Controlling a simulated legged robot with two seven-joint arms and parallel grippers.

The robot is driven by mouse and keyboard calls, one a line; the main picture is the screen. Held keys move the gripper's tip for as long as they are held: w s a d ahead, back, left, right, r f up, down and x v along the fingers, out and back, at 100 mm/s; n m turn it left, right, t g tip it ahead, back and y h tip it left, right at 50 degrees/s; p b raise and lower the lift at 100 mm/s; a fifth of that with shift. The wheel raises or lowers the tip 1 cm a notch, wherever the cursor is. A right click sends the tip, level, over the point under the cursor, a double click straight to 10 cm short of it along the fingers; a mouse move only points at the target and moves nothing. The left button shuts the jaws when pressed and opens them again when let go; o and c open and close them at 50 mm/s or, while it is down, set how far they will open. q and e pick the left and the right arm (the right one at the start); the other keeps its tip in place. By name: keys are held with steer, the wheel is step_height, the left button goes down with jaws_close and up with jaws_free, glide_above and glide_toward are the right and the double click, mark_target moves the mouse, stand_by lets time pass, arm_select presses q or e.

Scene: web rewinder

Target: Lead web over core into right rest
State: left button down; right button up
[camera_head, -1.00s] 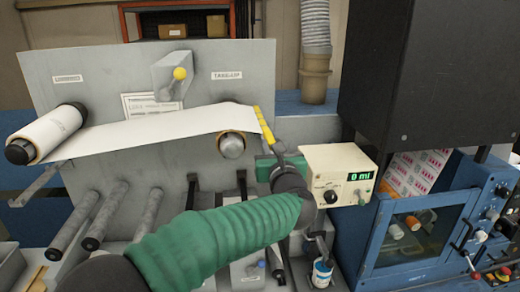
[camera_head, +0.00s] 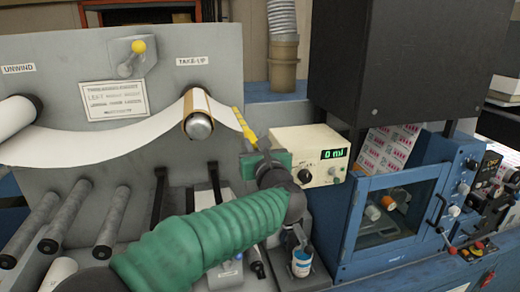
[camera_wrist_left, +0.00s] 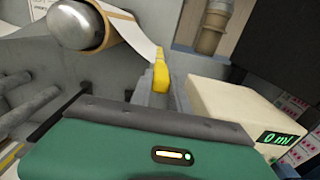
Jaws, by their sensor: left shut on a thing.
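The white web (camera_head: 110,140) runs from the unwind roll (camera_head: 18,118) at the left, sags, and passes over the brown take-up core (camera_head: 188,110) with its silver end (camera_head: 199,125). Its free end slopes down right of the core to a yellow bar (camera_head: 240,123). My left gripper (camera_head: 258,147) is shut on the near end of this bar, right of the core. The wrist view shows the yellow bar (camera_wrist_left: 160,76) beyond the green gripper body, and the core (camera_wrist_left: 118,35) at upper left. I cannot clearly make out the right rest. My right gripper is not in view.
A cream meter box (camera_head: 308,155) stands close right of my left gripper. A blue machine (camera_head: 400,220) stands further right under a dark cabinet (camera_head: 405,60). Grey rollers (camera_head: 110,220) and black bracket arms (camera_head: 213,180) lie below the web. A small jar (camera_head: 301,263) stands at the front.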

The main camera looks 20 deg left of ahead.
arm_select(q)
steer(key=shift+w, duration=0.1)
steer(key=shift+f, duration=0.1)
steer(key=shift+d, duration=0.1)
steer(key=shift+b+v, duration=0.9)
steer(key=shift+v, duration=0.45)
steer(key=shift+f, duration=0.1)
